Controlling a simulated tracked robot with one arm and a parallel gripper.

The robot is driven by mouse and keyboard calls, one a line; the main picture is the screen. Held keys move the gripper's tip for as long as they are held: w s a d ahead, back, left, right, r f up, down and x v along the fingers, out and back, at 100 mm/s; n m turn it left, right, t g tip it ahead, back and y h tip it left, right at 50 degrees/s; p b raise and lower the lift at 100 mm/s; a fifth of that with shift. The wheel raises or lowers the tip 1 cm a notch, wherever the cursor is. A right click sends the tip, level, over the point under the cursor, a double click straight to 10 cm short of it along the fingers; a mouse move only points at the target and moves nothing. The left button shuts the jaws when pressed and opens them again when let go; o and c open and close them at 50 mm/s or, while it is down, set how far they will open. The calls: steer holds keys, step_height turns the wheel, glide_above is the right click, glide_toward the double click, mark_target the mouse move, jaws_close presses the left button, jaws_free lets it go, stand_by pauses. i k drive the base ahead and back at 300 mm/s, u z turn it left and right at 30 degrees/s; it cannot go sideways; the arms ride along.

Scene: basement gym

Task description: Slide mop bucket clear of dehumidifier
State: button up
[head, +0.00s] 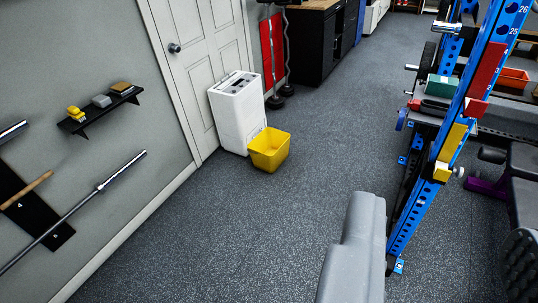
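A yellow mop bucket (268,151) stands upright on the dark speckled floor, right in front of the white dehumidifier (237,112). The bucket overlaps the dehumidifier's lower right front in the picture; I cannot tell whether they touch. The dehumidifier stands before a white panelled door. A grey part of my own arm shows at the bottom, right of centre, well apart from the bucket. My gripper's fingers do not show.
A blue rack (419,207) with weights and a bench stands on the right. A wall shelf (100,109) and bars are on the left wall. Black cabinets (312,48) stand at the back. The floor (230,225) in front of and right of the bucket is clear.

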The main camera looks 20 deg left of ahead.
mark_target(268, 150)
steer(key=u, duration=0.45)
steer(key=k, duration=1.15)
steer(key=u, duration=1)
steer(key=i, duration=3.75)
steer(key=z, duration=0.5)
steer(key=i, duration=1.5)
steer(key=z, duration=1.4)
steer(key=i, duration=1.1)
steer(key=z, duration=0.75)
steer(key=i, duration=0.3)
steer(key=z, duration=0.1)
